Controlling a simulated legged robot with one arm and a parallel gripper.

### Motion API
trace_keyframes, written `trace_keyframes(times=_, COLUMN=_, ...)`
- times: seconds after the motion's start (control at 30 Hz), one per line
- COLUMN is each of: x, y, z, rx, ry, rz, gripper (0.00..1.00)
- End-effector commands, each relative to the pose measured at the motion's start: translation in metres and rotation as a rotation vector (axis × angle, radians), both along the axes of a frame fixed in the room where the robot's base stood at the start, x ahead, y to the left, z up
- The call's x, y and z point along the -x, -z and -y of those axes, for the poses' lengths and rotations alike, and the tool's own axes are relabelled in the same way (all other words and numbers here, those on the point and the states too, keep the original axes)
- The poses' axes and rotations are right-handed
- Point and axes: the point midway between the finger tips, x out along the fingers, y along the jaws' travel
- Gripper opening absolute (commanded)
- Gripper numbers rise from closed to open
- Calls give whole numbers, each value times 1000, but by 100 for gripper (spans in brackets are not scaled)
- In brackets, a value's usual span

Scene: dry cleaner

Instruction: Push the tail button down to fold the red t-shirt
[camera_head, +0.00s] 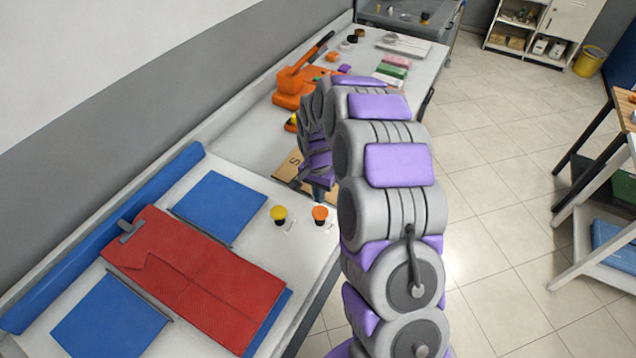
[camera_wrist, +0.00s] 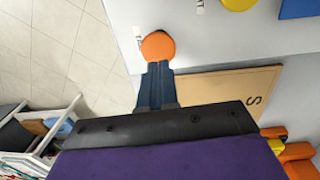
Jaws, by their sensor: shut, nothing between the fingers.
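The red t-shirt (camera_head: 195,275) lies flat on the blue folding board (camera_head: 110,318), with its right part folded or creased. Two round buttons, one yellow (camera_head: 279,212) and one orange (camera_head: 320,213), stand on the white table to the right of the board. Their labels are too small to read, so I cannot tell which is the tail button. My gripper (camera_head: 319,193) is shut and empty, just behind the orange button. In the wrist view its fingertips (camera_wrist: 157,66) point at the orange button (camera_wrist: 158,46) and overlap its edge; contact is unclear. The yellow button (camera_wrist: 238,3) is partly cut off there.
A tan board (camera_wrist: 225,92) marked with an S lies beside my gripper. An orange tool (camera_head: 300,85) and several small items stand on the far table. A wall runs along the left. Open tiled floor (camera_head: 490,150) lies to the right, with a rack (camera_head: 600,190) beyond.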

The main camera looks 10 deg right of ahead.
Motion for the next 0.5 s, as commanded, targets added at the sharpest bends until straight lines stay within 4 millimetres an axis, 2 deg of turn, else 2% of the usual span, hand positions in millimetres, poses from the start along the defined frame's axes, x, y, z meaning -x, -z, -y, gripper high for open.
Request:
trace_keyframes(times=0.03, x=1, y=11, z=0, rx=-1, ry=0, rz=-3, gripper=0)
trace_keyframes(times=0.2, x=3, y=32, z=0, rx=-1, ry=1, rz=-2, gripper=0)
trace_keyframes(times=0.5, x=3, y=45, z=0, rx=-1, ry=0, rz=1, gripper=0)
